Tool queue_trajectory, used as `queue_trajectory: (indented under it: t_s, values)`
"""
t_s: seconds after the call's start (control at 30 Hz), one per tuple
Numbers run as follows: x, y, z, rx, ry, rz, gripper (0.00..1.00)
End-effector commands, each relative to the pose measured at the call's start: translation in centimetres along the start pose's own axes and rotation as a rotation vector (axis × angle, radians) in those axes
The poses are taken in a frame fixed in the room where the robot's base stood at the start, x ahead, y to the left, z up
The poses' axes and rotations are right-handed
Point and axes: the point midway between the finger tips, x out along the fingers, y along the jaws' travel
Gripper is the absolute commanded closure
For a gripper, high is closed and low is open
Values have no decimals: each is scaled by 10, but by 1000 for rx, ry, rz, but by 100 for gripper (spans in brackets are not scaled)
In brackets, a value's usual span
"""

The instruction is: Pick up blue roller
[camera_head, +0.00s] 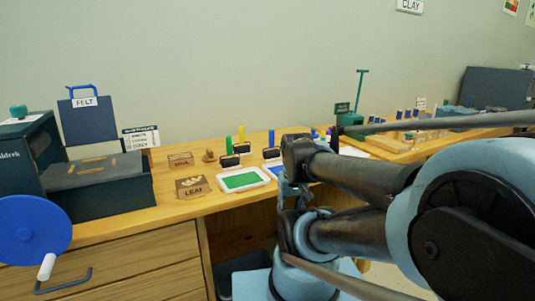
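A roller with an upright blue handle (271,139) and a dark head stands on the wooden bench, behind the ink trays. To its left stand a roller with a yellow handle (241,136) and one with a green handle (229,147). My blue and dark arm fills the right and lower middle of the view. Its nearest parts show just right of and in front of the blue roller. I cannot make out my gripper's fingers, so nothing shows of what they hold.
A green ink tray (244,180) and a blue ink tray, partly behind my arm, lie in front of the rollers. A "LEAF" block (193,187) lies left. A dark press with a blue wheel (35,231) stands far left. A wooden tray (405,149) lies right.

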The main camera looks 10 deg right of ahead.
Motion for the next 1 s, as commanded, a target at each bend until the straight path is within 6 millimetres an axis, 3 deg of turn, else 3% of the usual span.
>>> queue_trajectory:
  t_s: [0.07,0.13,0.2,0.37,0.7,1.0]
  values:
    - [0,0,0,0,0,0,67]
    - [0,0,0,-1,0,0,56]
    - [-10,0,5,-12,10,0,56]
    - [-35,0,-20,-110,-2,0,56]
    - [-127,3,-124,-535,-53,-16,56]
    - [-190,5,-225,-927,-93,-50,56]
